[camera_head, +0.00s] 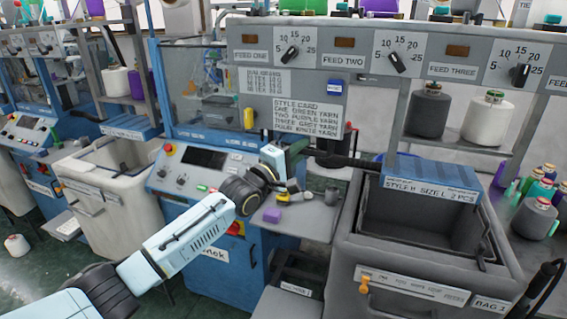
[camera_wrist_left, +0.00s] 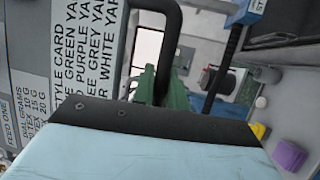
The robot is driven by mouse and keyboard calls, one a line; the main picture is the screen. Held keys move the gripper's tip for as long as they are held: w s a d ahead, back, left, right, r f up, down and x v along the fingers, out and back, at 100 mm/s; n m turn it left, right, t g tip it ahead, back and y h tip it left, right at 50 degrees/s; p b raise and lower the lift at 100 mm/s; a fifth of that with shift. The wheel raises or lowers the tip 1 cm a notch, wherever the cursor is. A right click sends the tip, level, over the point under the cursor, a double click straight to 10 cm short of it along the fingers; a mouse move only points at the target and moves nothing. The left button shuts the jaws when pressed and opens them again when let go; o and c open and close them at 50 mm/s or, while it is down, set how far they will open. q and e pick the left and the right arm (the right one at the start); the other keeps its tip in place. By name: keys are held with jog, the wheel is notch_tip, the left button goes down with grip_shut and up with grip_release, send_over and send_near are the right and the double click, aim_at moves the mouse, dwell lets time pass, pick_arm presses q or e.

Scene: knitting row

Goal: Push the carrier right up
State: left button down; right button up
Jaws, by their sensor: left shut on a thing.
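My left gripper (camera_head: 299,150) reaches in from the left, in front of the middle knitting machine, just below its style card. In the left wrist view its green fingers (camera_wrist_left: 164,84) are shut on a black curved handle (camera_wrist_left: 169,38), which appears to belong to the carrier. In the head view a dark bar (camera_head: 340,160) runs right from the gripper towards the blue board. The carrier's body cannot be clearly told apart; the gripper and wrist cover part of it. My right gripper is not in view.
A grey bin (camera_head: 420,262) stands at the right, with a blue labelled board (camera_head: 432,176) across its back. A small shelf (camera_head: 300,222) below the gripper holds a purple block (camera_head: 272,215) and small items. Yarn cones (camera_head: 487,118) stand at the right.

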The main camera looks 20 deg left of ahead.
pick_arm(q)
jog(key=shift+r, duration=1)
jog(key=c, duration=1.4)
grip_release()
jog(key=shift+f, duration=0.3)
jog(key=shift+s+a+f, duration=0.15)
jog(key=shift+s+f, duration=0.05)
jog(key=shift+s, duration=0.05)
jog(key=b+v, duration=0.1)
jog(key=v, duration=1.1)
jog(key=shift+s+b, duration=0.35)
jog(key=shift+a, duration=0.2)
